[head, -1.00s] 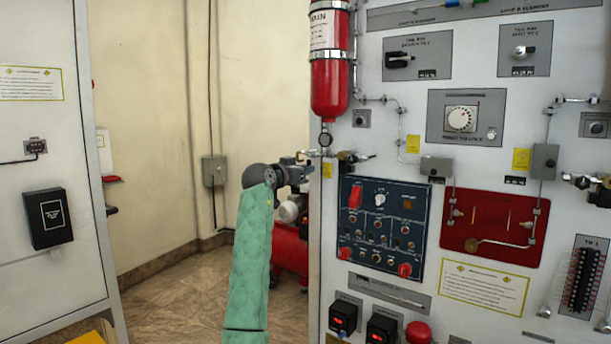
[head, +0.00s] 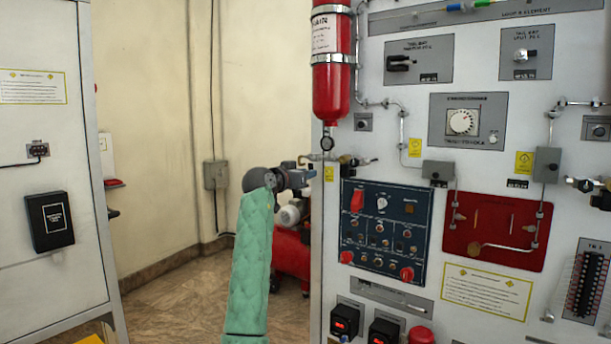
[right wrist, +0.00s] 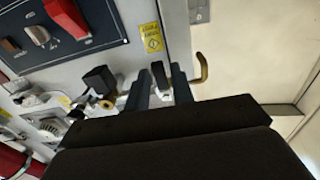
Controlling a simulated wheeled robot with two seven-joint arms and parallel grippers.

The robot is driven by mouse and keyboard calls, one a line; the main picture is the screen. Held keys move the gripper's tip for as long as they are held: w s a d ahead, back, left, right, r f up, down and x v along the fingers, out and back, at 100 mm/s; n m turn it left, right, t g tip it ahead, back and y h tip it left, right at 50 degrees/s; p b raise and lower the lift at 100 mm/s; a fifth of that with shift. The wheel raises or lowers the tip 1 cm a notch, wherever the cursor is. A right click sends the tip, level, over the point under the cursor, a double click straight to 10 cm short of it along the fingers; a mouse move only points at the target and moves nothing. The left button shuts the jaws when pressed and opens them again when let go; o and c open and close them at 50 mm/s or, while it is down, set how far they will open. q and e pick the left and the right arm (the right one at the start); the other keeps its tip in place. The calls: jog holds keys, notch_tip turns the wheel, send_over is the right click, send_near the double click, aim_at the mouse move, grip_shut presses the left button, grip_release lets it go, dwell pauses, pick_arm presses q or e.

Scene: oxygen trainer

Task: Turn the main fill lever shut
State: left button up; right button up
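A small valve with a black and brass body (head: 347,161) sits at the left edge of the white panel, below the red cylinder (head: 330,90). I take its handle as the main fill lever. My right gripper (head: 312,168), at the end of the green-sleeved arm, is at this valve. In the right wrist view, the two dark fingers (right wrist: 160,92) stand apart with a small black piece (right wrist: 159,74) between them, perhaps the lever; contact cannot be told. A black block (right wrist: 98,80) with a brass fitting (right wrist: 107,104) lies left of the fingers. My left gripper is not in view.
A brass hooked pipe end (right wrist: 203,68) is close right of the fingers. The blue switch panel (head: 385,228) lies below the valve. A red compressor tank (head: 290,258) stands behind my right arm, and a cabinet (head: 45,270) stands at the left.

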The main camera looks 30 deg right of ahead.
jog(key=v, duration=0.7)
jog(key=shift+a+b, duration=0.25)
jog(key=shift+b, duration=0.2)
